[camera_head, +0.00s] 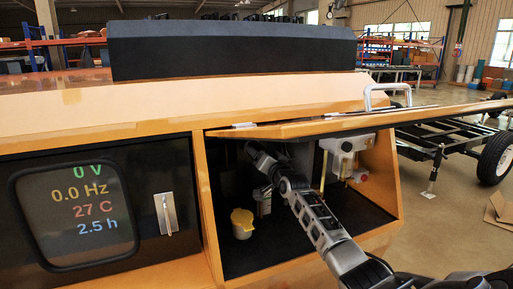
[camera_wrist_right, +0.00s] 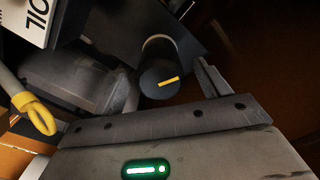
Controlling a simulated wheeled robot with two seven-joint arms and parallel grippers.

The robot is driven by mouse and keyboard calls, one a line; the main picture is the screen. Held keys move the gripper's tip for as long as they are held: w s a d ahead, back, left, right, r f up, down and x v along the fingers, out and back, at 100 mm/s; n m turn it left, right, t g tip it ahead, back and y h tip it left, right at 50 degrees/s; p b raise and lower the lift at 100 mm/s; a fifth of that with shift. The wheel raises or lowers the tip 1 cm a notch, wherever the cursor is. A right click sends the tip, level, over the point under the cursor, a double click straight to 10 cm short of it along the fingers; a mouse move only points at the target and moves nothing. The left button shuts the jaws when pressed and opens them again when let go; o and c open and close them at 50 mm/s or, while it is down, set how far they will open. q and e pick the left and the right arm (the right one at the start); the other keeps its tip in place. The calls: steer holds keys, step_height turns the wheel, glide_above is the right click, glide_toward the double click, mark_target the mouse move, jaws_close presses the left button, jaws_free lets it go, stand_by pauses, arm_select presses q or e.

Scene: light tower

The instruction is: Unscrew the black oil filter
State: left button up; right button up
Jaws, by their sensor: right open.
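In the right wrist view, the black oil filter (camera_wrist_right: 158,78) is a dark cylinder with a yellow mark on its end face. My right gripper (camera_wrist_right: 140,72) is open, and the filter shows ahead between its fingers. I see no clear contact, and the gap in depth is hard to judge. In the head view, my right arm reaches from the lower right into the open compartment (camera_head: 285,258); the filter cannot be made out there among the dark parts. My left gripper is not in view.
A raised orange door (camera_head: 340,122) hangs over the compartment. Inside are a yellow-capped cup (camera_head: 242,220) and a white unit (camera_head: 348,145). The wrist view shows a white part marked OIL (camera_wrist_right: 25,20) and a yellow loop (camera_wrist_right: 40,115). A display (camera_head: 78,212) is left.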

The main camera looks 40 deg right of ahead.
steer(key=m, duration=0.5)
steer(key=shift+m+p, duration=0.4)
steer(key=m+p, duration=0.1)
steer(key=m, duration=0.3)
steer(key=shift+r, duration=0.1)
steer(key=shift+m, duration=0.8)
steer(key=shift+r+m+p, duration=0.1)
steer(key=shift+m+p, duration=0.3)
steer(key=shift+m, duration=0.4)
steer(key=m, duration=0.3)
steer(key=shift+p, duration=0.35)
steer(key=shift+m+p, duration=0.6)
steer(key=shift+m, duration=1.5)
steer(key=shift+m+p, duration=0.3)
steer(key=shift+m, duration=0.2)
steer(key=shift+f, duration=0.2)
